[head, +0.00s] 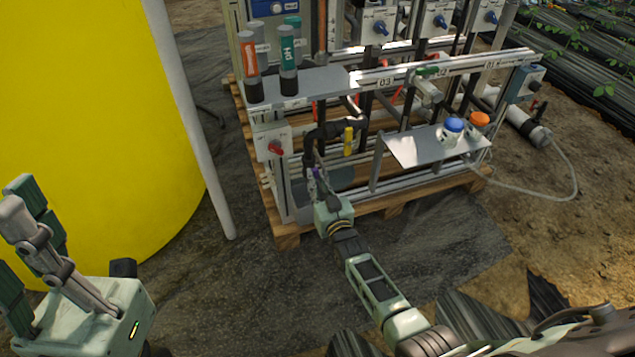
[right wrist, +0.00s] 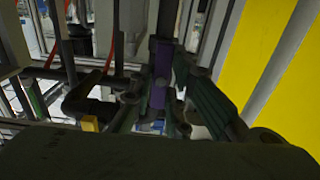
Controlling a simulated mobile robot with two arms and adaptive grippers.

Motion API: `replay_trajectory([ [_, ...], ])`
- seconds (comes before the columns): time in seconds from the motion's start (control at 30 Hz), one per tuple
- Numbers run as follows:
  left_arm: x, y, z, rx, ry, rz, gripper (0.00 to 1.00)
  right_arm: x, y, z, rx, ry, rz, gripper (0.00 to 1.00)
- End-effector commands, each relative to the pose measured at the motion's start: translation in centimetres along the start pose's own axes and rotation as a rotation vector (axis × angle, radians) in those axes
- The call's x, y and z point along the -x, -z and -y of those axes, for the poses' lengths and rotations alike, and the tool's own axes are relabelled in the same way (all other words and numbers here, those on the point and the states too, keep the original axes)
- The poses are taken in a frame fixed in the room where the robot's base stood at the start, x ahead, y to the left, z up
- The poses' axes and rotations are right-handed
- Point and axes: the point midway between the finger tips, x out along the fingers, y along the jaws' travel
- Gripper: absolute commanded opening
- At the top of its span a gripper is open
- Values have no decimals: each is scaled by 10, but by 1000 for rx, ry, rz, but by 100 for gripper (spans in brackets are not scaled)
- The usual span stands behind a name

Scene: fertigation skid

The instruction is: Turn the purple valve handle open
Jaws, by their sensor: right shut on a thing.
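The purple valve handle (right wrist: 160,75) stands upright between the fingers of my right gripper (right wrist: 163,100) in the right wrist view. In the head view only a small bit of purple (head: 319,173) shows at the fingertips. My right gripper (head: 317,182) is shut on the handle, beside the dark pipework (head: 335,130) at the skid's near left corner. The valve body is mostly hidden by the gripper. My left gripper (head: 22,235) is at the lower left of the head view, away from the skid, with its fingers apart and partly out of frame.
A yellow handle (head: 348,141) sits close to the right of my gripper. A red knob on a grey box (head: 274,146) is to its left. A metal shelf (head: 405,150) holds blue-capped and orange-capped bottles. A big yellow tank (head: 90,120) and white post (head: 190,115) stand left.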

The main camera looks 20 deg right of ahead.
Motion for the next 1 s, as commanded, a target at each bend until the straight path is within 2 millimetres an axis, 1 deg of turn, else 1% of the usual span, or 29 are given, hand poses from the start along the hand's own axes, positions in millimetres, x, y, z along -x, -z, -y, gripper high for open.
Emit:
replay_trajectory([
  [0.03,0,0,0,0,0,0,0,0,-1,4,4,5,1,0],
  [0.17,0,0,0,0,0,0,0,0,-1,4,4,6,2,0],
  [0.2,0,0,0,0,0,0,0,0,-1,4,4,6,2,19],
  [0.37,0,0,0,0,0,0,0,0,-1,3,2,4,2,33],
  [0.63,-1,1,1,-2,1,-6,0,0,0,1,1,2,1,33],
  [0.77,-2,1,1,-3,1,-7,0,6,-1,1,1,2,1,33],
  [0.87,-1,1,1,-2,1,-5,0,18,-2,1,1,2,2,33],
  [0.97,-1,1,0,-2,1,-4,0,35,-2,1,1,2,2,33],
  [1.0,-1,1,0,-1,1,-3,0,45,-3,1,1,2,4,33],
])
